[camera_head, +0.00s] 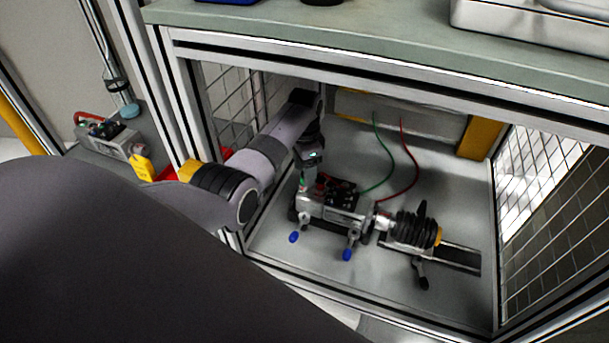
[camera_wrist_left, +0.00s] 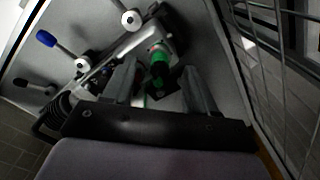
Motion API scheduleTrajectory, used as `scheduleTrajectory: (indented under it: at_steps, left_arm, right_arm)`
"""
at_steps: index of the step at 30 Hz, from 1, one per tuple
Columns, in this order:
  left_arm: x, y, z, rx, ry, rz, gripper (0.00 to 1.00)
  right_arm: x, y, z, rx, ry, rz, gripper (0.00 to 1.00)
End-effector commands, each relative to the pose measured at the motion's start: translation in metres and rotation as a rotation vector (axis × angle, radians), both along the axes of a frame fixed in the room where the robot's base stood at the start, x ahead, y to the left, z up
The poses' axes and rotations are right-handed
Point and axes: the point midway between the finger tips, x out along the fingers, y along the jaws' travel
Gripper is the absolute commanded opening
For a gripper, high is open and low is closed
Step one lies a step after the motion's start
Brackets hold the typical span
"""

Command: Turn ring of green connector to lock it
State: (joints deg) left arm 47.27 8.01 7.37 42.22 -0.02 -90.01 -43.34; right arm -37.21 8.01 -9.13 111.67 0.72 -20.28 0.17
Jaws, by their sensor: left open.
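The green connector (camera_wrist_left: 160,62) shows in the left wrist view as a green cylinder on the end of a metal servo unit (camera_wrist_left: 122,48). In the head view only a small green spot of the connector (camera_head: 302,182) shows at the unit's left end, below my gripper. My left gripper (camera_head: 307,168) reaches into the enclosure over that end of the servo unit (camera_head: 335,208). In the left wrist view the left gripper (camera_wrist_left: 160,76) is open, with one finger on each side of the connector. Contact with the ring cannot be told. My right gripper is not in view.
Blue-tipped clamp levers (camera_head: 347,254) stand in front of the unit. A black bellows coupling (camera_head: 412,230) is at its right. Green and red wires (camera_head: 408,155) rise behind. Mesh walls (camera_head: 550,200) and a worktop (camera_head: 380,40) bound the space. The floor behind the unit is clear.

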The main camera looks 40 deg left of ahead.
Motion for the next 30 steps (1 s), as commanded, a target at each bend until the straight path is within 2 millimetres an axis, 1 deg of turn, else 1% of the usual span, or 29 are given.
scheduleTrajectory:
  at_steps: [1,4,9,13,30]
  left_arm:
    - [0.001,0.001,0.009,0.001,-0.004,0.0,0.57]
    - [0.0,0.001,0.021,0.001,-0.003,0.0,0.57]
    - [0.0,0.0,0.034,0.0,-0.001,0.0,0.57]
    - [0.0,0.0,0.037,0.0,0.0,0.0,0.57]
    - [0.0,0.0,0.037,0.0,0.0,0.0,0.57]
  right_arm:
    - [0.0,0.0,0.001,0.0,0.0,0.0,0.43]
    - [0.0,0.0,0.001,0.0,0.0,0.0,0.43]
    - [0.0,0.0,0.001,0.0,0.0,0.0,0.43]
    - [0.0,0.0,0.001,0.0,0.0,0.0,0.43]
    - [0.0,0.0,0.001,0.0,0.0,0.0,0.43]
